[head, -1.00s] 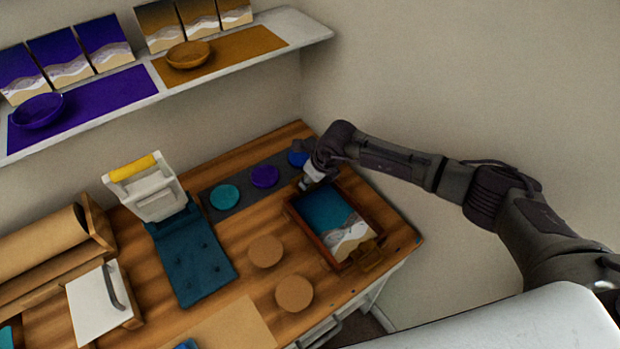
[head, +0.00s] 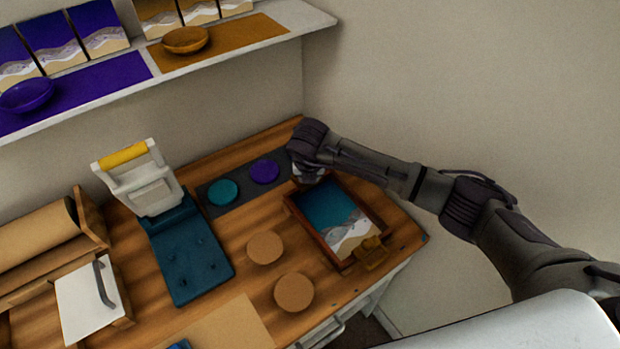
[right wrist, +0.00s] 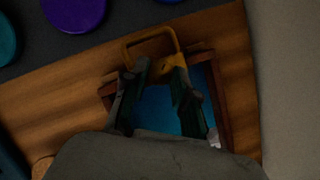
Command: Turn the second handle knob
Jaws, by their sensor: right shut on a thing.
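A framed tray (head: 300,213) with a teal, white and sand-coloured picture lies on the bench at the right. A brass handle (head: 371,257) is on its near end. The far brass handle (right wrist: 152,37) shows in the right wrist view, its loop reaching out past the frame. My right gripper (right wrist: 160,66) is shut on the base of this far handle, with one finger on each side. In the head view my right gripper (head: 308,176) is mostly hidden by its own wrist at the tray's far end. My left gripper is out of view.
A dark strip with teal (head: 222,192) and purple (head: 264,172) discs lies behind the tray. A wall stands close on the right.

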